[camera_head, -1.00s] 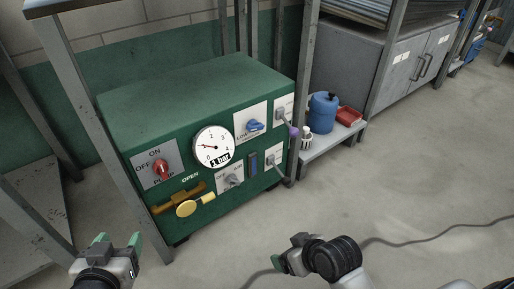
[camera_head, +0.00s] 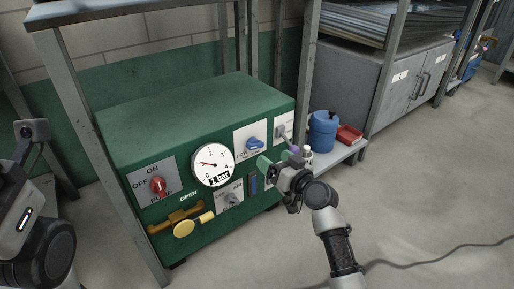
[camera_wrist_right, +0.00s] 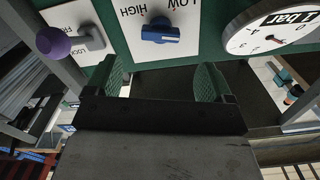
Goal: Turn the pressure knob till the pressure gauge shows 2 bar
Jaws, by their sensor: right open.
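The white round pressure gauge (camera_head: 213,166) on the green machine's front reads "1 bar"; it is partly visible in the wrist view (camera_wrist_right: 285,28). A blue knob (camera_head: 255,144) with LOW and HIGH marks sits on a white plate to the gauge's upper right; it shows at the top of the wrist view (camera_wrist_right: 160,31). No label there names it as pressure. My right gripper (camera_head: 280,160) is open and empty, just in front of the panel, below and right of the blue knob. Its green fingers (camera_wrist_right: 157,82) are apart from the knob. My left gripper's fingers are out of view.
A red PUMP knob (camera_head: 158,186), yellow handle (camera_head: 184,228) and grey knob (camera_head: 231,199) share the panel. A purple-ended lever (camera_wrist_right: 54,42) is beside the blue knob. A metal post (camera_head: 98,130) stands before the machine. A blue canister (camera_head: 323,130) is at right.

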